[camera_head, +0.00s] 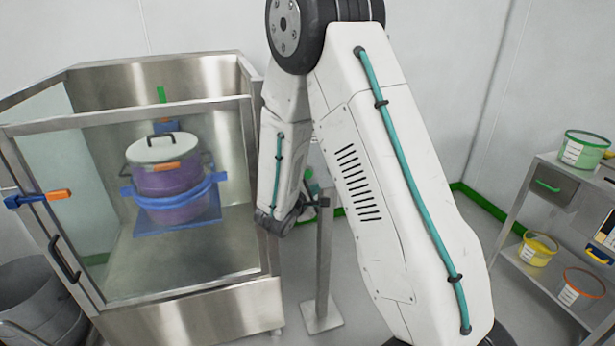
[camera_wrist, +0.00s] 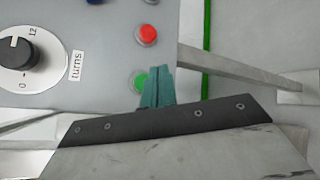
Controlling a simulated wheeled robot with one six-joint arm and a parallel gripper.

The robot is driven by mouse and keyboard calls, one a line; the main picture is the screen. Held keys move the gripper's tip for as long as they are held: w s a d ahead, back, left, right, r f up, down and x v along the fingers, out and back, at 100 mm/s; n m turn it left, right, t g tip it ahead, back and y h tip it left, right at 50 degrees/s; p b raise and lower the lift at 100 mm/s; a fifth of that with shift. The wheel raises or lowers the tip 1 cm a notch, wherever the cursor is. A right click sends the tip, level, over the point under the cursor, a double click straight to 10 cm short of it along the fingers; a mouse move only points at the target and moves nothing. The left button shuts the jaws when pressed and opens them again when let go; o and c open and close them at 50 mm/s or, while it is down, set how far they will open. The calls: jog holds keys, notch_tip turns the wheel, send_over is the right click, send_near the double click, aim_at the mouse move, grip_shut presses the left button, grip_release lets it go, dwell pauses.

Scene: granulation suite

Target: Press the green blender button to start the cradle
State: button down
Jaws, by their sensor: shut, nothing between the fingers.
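The green button (camera_wrist: 139,82) is on a grey control panel (camera_wrist: 100,60) in the wrist view, partly hidden behind my fingertips. My gripper (camera_wrist: 157,72) is shut and empty, its teal fingers over the right edge of the green button. I cannot tell whether they touch it. The cradle (camera_head: 172,204) is a blue frame around a purple drum (camera_head: 168,181) with a white lid, inside a steel and glass enclosure (camera_head: 185,113) in the head view. In the head view my arm hides most of the panel and my gripper shows only partly.
A red button (camera_wrist: 146,35) sits above the green one, with a dial marked "turns" (camera_wrist: 17,52) to the left. A steel post (camera_head: 325,255) stands on the floor by my arm. A shelf rack (camera_head: 545,279) with several tubs is at the right.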

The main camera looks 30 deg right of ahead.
aim_at(308, 174)
jog(key=shift+w+d, duration=0.2)
jog(key=shift+w, duration=0.5)
jog(key=shift+w+d, duration=0.2)
jog(key=shift+w, duration=0.45)
jog(key=shift+w+d, duration=0.2)
jog(key=shift+w, duration=0.5)
dwell(0.5)
jog(key=shift+w+d, duration=0.1)
jog(key=shift+w, duration=0.3)
